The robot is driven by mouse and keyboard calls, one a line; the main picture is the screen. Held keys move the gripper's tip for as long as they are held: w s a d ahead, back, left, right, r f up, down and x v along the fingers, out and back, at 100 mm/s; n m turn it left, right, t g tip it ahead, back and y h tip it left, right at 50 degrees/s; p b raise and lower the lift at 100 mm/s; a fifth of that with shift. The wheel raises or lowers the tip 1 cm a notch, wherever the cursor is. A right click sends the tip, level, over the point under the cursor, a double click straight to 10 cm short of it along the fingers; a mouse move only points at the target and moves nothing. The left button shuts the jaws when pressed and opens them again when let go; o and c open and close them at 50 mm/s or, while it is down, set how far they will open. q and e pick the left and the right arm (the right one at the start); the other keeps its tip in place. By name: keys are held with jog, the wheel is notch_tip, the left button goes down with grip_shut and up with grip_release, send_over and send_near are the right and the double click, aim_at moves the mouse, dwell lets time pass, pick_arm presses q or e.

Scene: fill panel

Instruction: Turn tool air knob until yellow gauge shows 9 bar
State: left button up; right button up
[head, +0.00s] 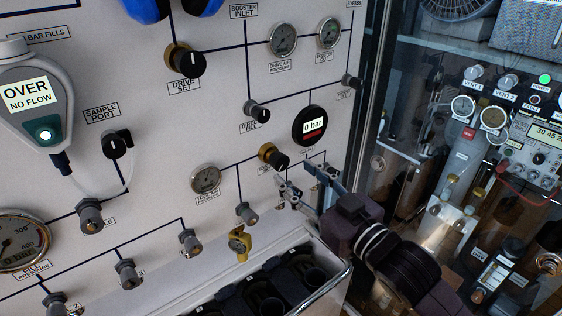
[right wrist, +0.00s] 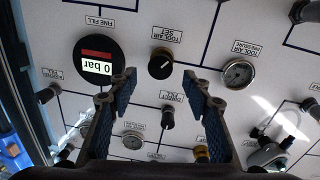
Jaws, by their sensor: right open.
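The tool air set knob (head: 272,157) is black with a brass collar, on the white panel. In the right wrist view, which is upside down, this knob (right wrist: 160,63) shows just beyond the fingertips with a white pointer line. The tool air pressure gauge (head: 205,179) is a small round dial left of it; it also shows in the wrist view (right wrist: 238,73). Its reading is too small to tell, and no clearly yellow gauge shows. My right gripper (head: 305,184) is open and empty below and right of the knob, its fingertips (right wrist: 158,84) apart. My left gripper is not in view.
A round digital gauge (head: 311,125) reading 0 bar sits above right of the knob. A small black knob (right wrist: 168,117) shows between my fingers. A brass valve (head: 239,241) and a metal-rimmed bin (head: 330,283) are below. A glass-fronted section (head: 400,125) is at right.

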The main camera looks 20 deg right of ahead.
aim_at(283, 164)
jog(key=p+x, duration=0.1)
jog(key=x, duration=0.4)
jog(key=shift+w, duration=0.1)
jog(key=shift+w+a+p, duration=0.2)
jog(key=shift+w+p, duration=0.15)
jog(key=shift+w, duration=0.35)
jog(key=shift+f, duration=0.1)
jog(key=c, duration=1.2)
jog(key=shift+o, duration=0.2)
jog(key=shift+n+p, duration=0.3)
jog(key=shift+n, duration=0.2)
jog(key=o, duration=1.2)
jog(key=shift+c, duration=0.2)
